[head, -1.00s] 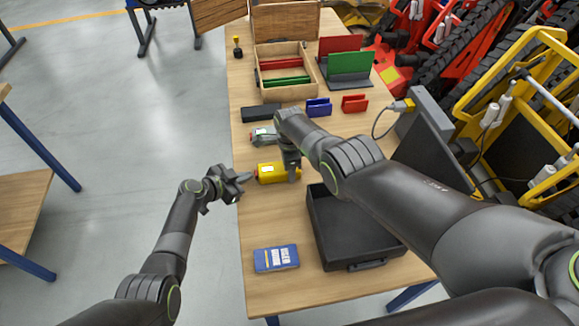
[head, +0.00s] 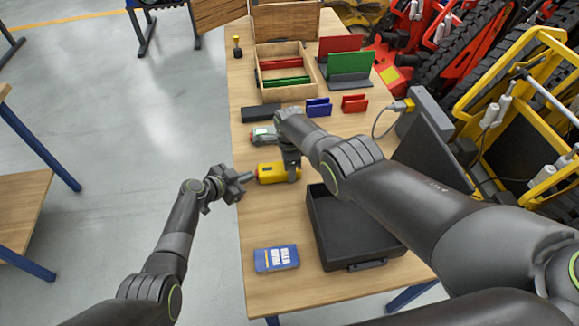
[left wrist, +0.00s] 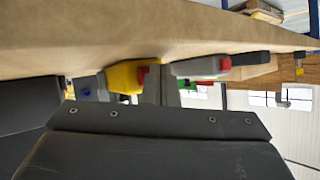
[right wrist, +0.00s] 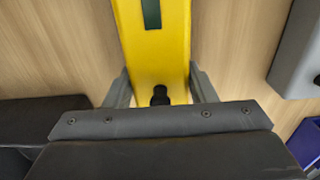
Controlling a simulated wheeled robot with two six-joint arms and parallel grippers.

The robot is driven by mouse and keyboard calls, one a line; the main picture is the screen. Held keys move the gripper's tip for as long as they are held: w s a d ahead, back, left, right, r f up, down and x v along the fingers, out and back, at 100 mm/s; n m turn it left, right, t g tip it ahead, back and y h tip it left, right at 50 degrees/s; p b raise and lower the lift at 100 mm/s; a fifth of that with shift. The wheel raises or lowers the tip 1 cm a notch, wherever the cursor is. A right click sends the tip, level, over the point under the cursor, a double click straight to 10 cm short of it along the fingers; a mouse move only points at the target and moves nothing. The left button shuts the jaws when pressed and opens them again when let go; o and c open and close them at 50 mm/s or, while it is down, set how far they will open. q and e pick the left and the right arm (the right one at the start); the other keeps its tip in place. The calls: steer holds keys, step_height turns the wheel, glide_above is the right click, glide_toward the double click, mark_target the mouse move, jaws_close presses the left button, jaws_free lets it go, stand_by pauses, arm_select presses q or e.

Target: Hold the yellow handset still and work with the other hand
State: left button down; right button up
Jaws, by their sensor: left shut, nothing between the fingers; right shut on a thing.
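The yellow handset (head: 271,174) lies on the wooden table, with a red part on its left end. It also shows in the left wrist view (left wrist: 122,77) and, close up with a dark window, in the right wrist view (right wrist: 152,55). My right gripper (head: 292,170) is shut across the handset's body; its fingers (right wrist: 160,88) stand on both sides of it. My left gripper (head: 247,177) is shut and empty at the handset's left end. In the left wrist view its fingertips (left wrist: 161,80) are close to the red part; I cannot tell whether they touch.
A grey handset (head: 263,136) lies just behind the yellow one. A black open tray (head: 322,244) and a blue box (head: 276,258) are in front. A blue holder (head: 318,107), a red holder (head: 354,103) and a wooden case (head: 284,94) stand further back.

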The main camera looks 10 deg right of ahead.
arm_select(q)
steer(key=shift+a, duration=0.6)
steer(key=a, duration=0.6)
stand_by(0.4)
arm_select(e)
steer(key=o, duration=1.2)
steer(key=shift+r, duration=0.1)
